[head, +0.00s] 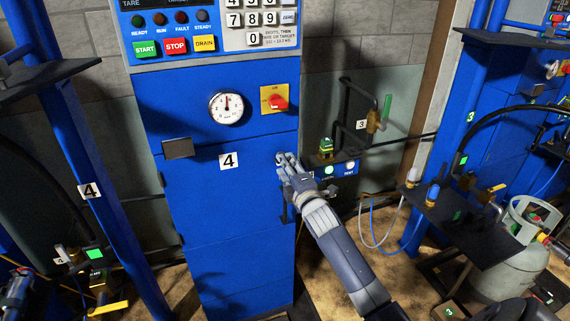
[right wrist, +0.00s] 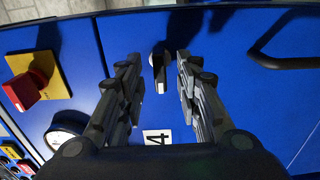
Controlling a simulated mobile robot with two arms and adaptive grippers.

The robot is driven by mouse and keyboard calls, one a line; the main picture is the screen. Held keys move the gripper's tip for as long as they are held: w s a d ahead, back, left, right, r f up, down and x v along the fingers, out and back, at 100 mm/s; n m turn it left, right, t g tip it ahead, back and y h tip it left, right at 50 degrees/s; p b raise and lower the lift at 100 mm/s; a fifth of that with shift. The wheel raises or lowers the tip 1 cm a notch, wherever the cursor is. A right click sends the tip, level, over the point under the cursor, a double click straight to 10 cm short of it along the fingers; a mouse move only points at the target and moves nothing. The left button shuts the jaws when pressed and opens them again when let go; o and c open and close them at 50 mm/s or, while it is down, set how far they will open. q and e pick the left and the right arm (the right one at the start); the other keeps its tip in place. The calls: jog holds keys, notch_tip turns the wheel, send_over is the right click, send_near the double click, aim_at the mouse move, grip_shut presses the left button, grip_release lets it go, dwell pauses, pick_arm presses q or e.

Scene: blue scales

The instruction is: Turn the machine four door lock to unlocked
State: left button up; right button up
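The machine four cabinet (head: 225,190) is blue with a "4" label on its door. The door lock (right wrist: 159,72) is a small dark knob with a pale pointer on the blue door in the right wrist view. In the head view my right gripper (head: 284,161) is at the right edge of the door and mostly hides the lock. In the right wrist view my right gripper (right wrist: 158,78) is open, one finger on each side of the knob, with gaps between them and it. Whether the lock reads locked or unlocked cannot be read. My left gripper is not in view.
A red switch on a yellow plate (head: 274,99) and a round gauge (head: 226,108) sit above the lock. A black door handle (right wrist: 280,58) is beside it. A dark shelf with a green-topped item (head: 326,146) stands right of the door. A gas cylinder (head: 522,240) stands further right.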

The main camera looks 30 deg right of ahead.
jog(key=shift+x, duration=0.8)
grip_shut()
jog(key=shift+m, duration=0.4)
jog(key=m+p, duration=0.6)
jog(key=m, duration=1.1)
jog(key=shift+s+d+r, duration=0.1)
jog(key=shift+m, duration=0.3)
